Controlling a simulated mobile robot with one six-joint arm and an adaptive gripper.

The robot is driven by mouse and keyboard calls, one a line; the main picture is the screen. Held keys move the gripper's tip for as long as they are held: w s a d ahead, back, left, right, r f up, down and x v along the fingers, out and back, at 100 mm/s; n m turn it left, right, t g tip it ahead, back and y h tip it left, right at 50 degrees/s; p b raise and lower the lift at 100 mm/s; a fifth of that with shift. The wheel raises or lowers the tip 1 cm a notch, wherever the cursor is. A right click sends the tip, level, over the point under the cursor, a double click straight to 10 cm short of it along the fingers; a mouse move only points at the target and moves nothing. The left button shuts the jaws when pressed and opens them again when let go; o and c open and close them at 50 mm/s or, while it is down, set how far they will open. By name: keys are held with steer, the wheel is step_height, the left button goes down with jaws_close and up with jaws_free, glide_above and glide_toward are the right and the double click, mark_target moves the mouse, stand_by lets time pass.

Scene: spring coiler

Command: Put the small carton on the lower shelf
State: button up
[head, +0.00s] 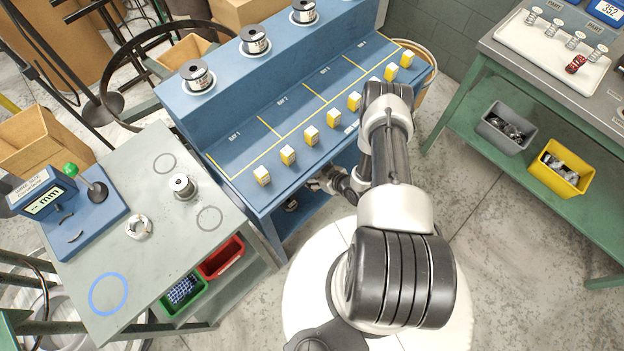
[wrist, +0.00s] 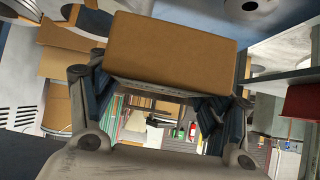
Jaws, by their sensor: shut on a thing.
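The small carton (wrist: 172,48), a plain brown box, fills the upper middle of the wrist view. My gripper (wrist: 160,98) is shut on it, with a dark finger at each side. In the head view my gripper (head: 328,182) is low, at the front of the blue bench (head: 240,195), just under its top edge. My arm hides part of it, and I cannot make out the carton there. A blue lower shelf (head: 306,222) shows partly beneath the bench top. Whether the carton touches anything is not clear.
Small yellow-and-white boxes (head: 333,118) stand in a row on the bench top. The grey table (head: 130,270) at left holds a red bin (head: 221,258) and a green bin (head: 184,292) underneath. A green bench (head: 590,215) with bins stands at right.

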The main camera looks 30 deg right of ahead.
step_height(320, 180, down, 15)
steer(key=b, duration=0.5)
steer(key=shift+w+r+b, duration=0.1)
steer(key=shift+b, duration=0.3)
steer(key=o, duration=1.4)
steer(key=shift+o, duration=0.2)
